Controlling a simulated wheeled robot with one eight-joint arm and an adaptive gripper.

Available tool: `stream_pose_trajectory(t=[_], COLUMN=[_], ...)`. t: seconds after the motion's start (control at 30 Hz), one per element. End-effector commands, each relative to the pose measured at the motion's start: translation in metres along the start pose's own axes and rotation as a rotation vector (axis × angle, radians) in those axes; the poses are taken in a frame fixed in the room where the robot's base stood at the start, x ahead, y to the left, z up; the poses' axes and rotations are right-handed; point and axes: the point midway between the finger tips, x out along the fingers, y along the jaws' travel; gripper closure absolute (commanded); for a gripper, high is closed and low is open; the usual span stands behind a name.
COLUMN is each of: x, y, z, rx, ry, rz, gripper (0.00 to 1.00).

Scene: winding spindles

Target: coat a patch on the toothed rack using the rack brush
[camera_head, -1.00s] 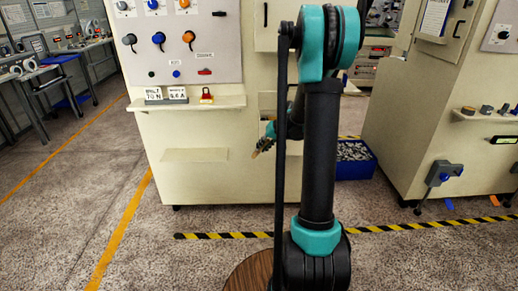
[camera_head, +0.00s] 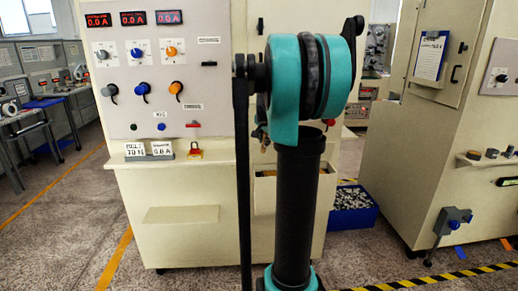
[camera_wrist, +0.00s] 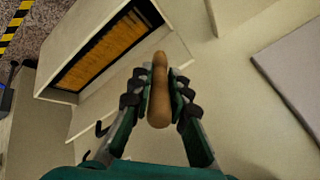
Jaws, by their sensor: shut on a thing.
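My gripper (camera_wrist: 160,95) is shut on a tan, rounded handle (camera_wrist: 159,104), which I take to be the rack brush. The handle runs lengthwise between the fingers, and no bristles can be made out. Ahead and to the left in the wrist view, a pale cabinet has a dark-framed opening with an orange-brown, ridged surface (camera_wrist: 105,50) inside, which looks like the toothed rack. The brush appears apart from it. In the head view, my arm hides the gripper and brush, and only a small orange strip (camera_head: 265,173) shows in the cabinet opening.
The pale control cabinet (camera_head: 185,220) with knobs and displays stands in front. A blue bin (camera_head: 352,208) of grey pieces sits on the floor behind my arm. Another cabinet (camera_head: 440,140) stands at the right, with a clipboard and a projecting blue knob. Open floor lies at the left.

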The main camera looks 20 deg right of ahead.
Motion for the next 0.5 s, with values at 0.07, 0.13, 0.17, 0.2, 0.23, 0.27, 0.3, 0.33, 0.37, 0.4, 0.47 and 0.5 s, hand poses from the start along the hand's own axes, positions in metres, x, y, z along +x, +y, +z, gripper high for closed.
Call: stream_pose_trajectory(t=[0.07,0.13,0.17,0.2,0.23,0.27,0.3,0.33,0.37,0.4,0.47,0.5], x=[0.001,0.006,0.008,0.011,0.014,0.017,0.02,0.023,0.025,0.028,0.032,0.035], y=[0.001,0.003,0.004,0.006,0.007,0.009,0.011,0.012,0.013,0.015,0.017,0.018], z=[0.0,0.002,0.003,0.004,0.006,0.007,0.009,0.01,0.011,0.012,0.014,0.015], rx=[0.005,0.006,0.005,0.005,0.005,0.005,0.005,0.004,0.004,0.004,0.004,0.004], ry=[0.002,0.002,0.002,0.002,0.002,0.002,0.001,0.001,0.001,0.001,0.001,0.001], rz=[0.002,0.002,0.002,0.002,0.002,0.002,0.002,0.002,0.002,0.002,0.002,0.002], gripper=[1.0,1.0,1.0,1.0,1.0,1.0,1.0,1.0,1.0,1.0,1.0,1.0])
